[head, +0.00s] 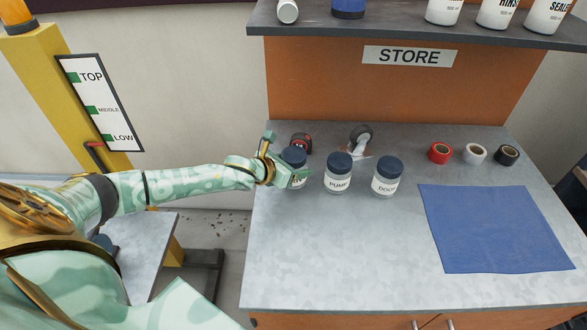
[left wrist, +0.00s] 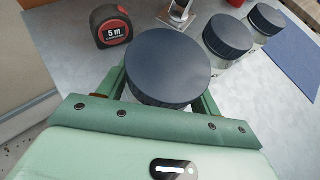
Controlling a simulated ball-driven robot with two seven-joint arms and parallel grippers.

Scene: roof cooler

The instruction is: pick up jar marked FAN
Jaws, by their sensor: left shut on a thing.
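My left gripper (head: 288,174) is shut on the leftmost jar (head: 294,155), which has a dark blue lid and a clear body. The jar's label is mostly covered by the fingers, so I cannot read it. In the left wrist view its round lid (left wrist: 168,67) sits between the two green fingers, and the body is hidden below. The jar is upright; I cannot tell whether it still touches the worktop. To its right stand a jar marked PUMP (head: 338,178) and a jar whose label seems to read DOOR (head: 386,180). My right gripper is not in view.
A red and black tape measure (head: 301,143) is close behind the held jar. A blue mat (head: 492,230) lies at right. The worktop's front (head: 330,260) is clear. The STORE shelf (head: 400,32) overhangs behind.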

